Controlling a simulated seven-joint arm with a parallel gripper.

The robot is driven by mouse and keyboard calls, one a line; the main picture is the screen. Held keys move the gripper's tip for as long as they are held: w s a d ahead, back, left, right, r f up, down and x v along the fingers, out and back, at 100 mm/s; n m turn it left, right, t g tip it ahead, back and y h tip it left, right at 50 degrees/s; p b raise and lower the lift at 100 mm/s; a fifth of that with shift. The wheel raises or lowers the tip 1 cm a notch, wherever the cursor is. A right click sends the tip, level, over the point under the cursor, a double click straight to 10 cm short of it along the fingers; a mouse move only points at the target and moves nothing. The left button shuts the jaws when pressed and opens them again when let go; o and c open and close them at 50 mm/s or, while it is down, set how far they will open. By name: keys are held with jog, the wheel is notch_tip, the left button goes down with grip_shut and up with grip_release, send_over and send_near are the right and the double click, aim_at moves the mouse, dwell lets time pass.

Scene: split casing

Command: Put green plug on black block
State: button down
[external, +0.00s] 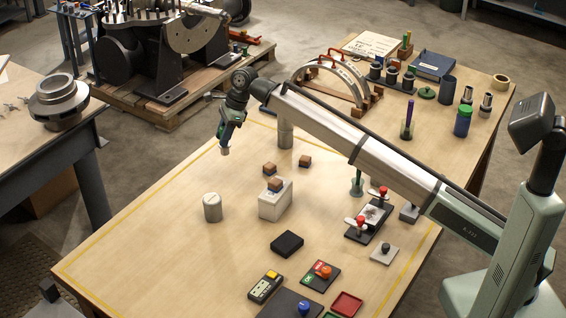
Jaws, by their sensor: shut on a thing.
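The black block (287,244) lies flat on the table, near the middle front, with nothing on its top. My gripper (225,148) is well up and to the left of it, over the rear left part of the table, pointing down. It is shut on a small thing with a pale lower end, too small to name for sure. I cannot make out the green plug for certain; a green part shows at my gripper.
A white block (274,205) with a brown-topped cube on it, a grey cylinder (212,208) and small brown cubes (305,161) stand between my gripper and the black block. Red-knobbed fixtures (370,215) stand to the right. The left front of the table is clear.

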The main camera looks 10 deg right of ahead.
jog(key=s+r+n, duration=0.1)
jog(key=s+r, duration=0.2)
jog(key=s, duration=0.9)
jog(key=n+g, duration=0.1)
jog(key=n, duration=0.1)
send_over(292, 235)
jog(key=shift+f, duration=6.3)
jog(key=shift+f, duration=0.1)
jog(key=c, duration=0.8)
grip_release()
jog(key=v, duration=1.2)
